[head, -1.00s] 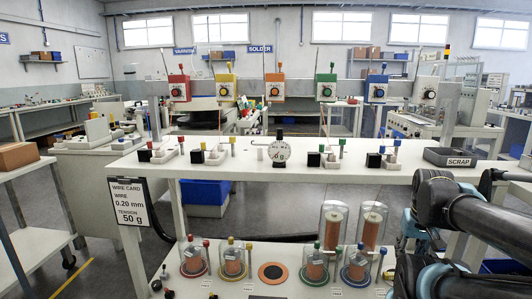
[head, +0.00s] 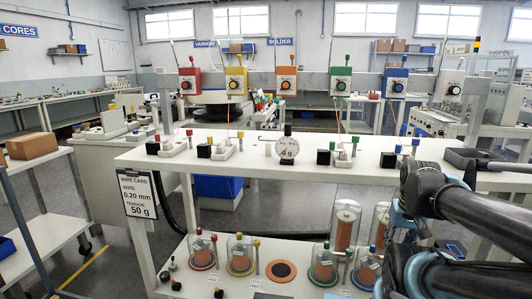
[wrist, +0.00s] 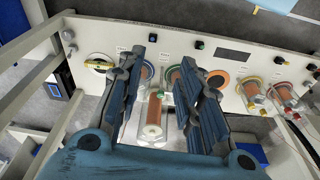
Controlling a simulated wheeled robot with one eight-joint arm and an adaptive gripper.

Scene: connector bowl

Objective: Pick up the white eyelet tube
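A small whitish upright tube (head: 268,150) stands on the white shelf (head: 330,172) left of the round dial gauge (head: 288,149) in the head view. It may be the eyelet tube, but it is too small to tell if it has an eyelet. My gripper (wrist: 168,52) shows in the wrist view with its two blue-grey fingers spread apart and nothing held between them. It points down over the lower bench, with a copper spool (wrist: 154,117) seen between the fingers. I cannot make out the tube in the wrist view.
Black blocks and small coloured-top posts stand along the shelf. A dark tray (head: 462,157) sits at its right end, partly behind my arm. Glass-covered copper spools (head: 344,228) stand on the lower bench. Coloured tension boxes (head: 341,81) hang on the rail above.

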